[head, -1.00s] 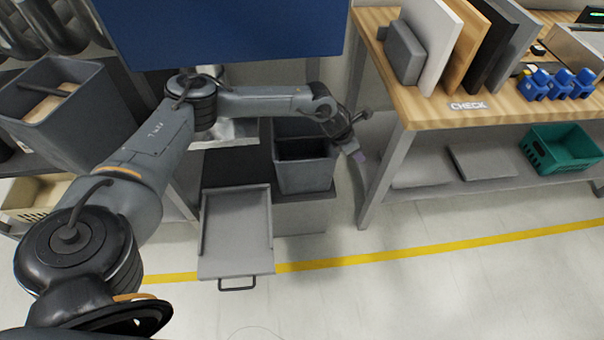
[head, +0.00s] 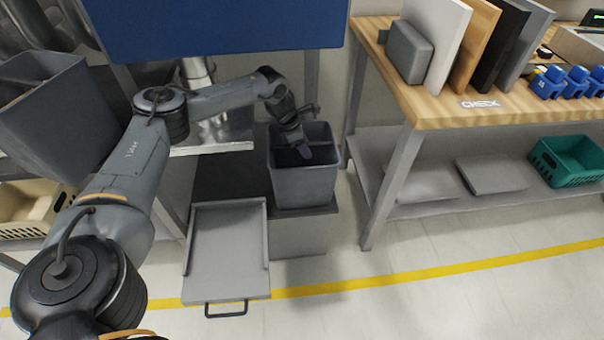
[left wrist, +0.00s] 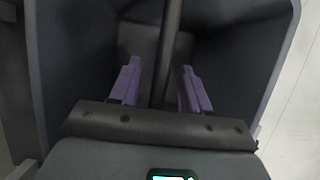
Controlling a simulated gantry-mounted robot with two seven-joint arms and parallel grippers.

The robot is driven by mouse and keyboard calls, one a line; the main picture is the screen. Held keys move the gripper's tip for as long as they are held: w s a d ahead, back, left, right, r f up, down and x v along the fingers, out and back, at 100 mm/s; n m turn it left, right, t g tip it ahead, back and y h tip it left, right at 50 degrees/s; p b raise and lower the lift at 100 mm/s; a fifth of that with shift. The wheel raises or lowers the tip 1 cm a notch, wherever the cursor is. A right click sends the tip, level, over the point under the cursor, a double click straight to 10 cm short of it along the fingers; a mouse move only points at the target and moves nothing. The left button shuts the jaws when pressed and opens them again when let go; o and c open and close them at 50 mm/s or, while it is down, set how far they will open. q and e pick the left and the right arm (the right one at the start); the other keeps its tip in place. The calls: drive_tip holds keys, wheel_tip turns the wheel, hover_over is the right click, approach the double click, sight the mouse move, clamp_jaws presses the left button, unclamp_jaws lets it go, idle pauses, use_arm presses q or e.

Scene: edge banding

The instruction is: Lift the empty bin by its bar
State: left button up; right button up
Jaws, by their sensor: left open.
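The grey bin (head: 305,187) stands below the bench, on a grey block beside the pull-out tray. In the left wrist view its grey walls (left wrist: 50,80) surround the gripper, and the inside looks empty. My left gripper (head: 304,151) points down into the bin's opening. Its purple fingers (left wrist: 157,88) are open. The dark bar (left wrist: 167,50) runs lengthwise between them, with a gap on each side. The fingers hide part of the bar in the head view. My right gripper is not in view.
A pull-out tray (head: 228,250) with a front handle lies just left of the bin. A second grey bin (head: 45,125) is at the far left. The CHECK table (head: 470,112) stands close on the right; floor in front is clear.

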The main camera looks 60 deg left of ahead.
use_arm(q)
drive_tip(key=shift+w+d+f, duration=0.1)
drive_tip(key=shift+w+f, duration=0.1)
drive_tip(key=shift+f, duration=0.3)
drive_tip(key=shift+f+p, duration=0.25)
drive_tip(key=shift+p, duration=0.1)
idle(0.6)
clamp_jaws()
drive_tip(key=shift+r, duration=0.1)
idle(1.2)
